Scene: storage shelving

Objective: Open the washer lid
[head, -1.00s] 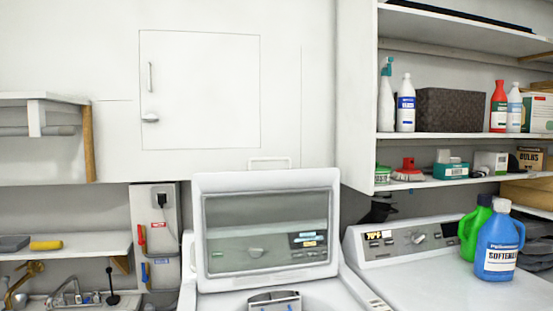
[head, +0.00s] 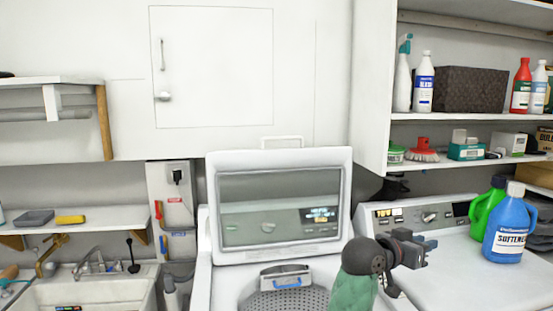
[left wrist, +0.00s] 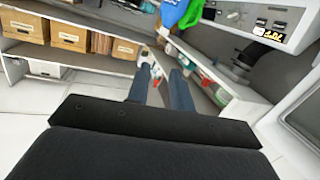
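The white washer (head: 206,285) stands at the bottom middle of the head view. Its lid (head: 280,158), with a large see-through window, stands raised and upright at the back of the opening. A white bar handle (head: 282,138) shows at the lid's top edge. The perforated drum (head: 285,300) is visible below. My left gripper (head: 428,244) is right of the lid, in front of the neighbouring machine's panel, apart from the lid. In the left wrist view its two fingers (left wrist: 157,80) are spread with nothing between them. My right gripper is not in view.
A second machine (head: 430,262) stands to the right, with a blue softener bottle (head: 510,228) and a green bottle (head: 487,210) on top. Shelves (head: 460,116) with bottles and boxes hang above it. A sink (head: 95,288) is at the left.

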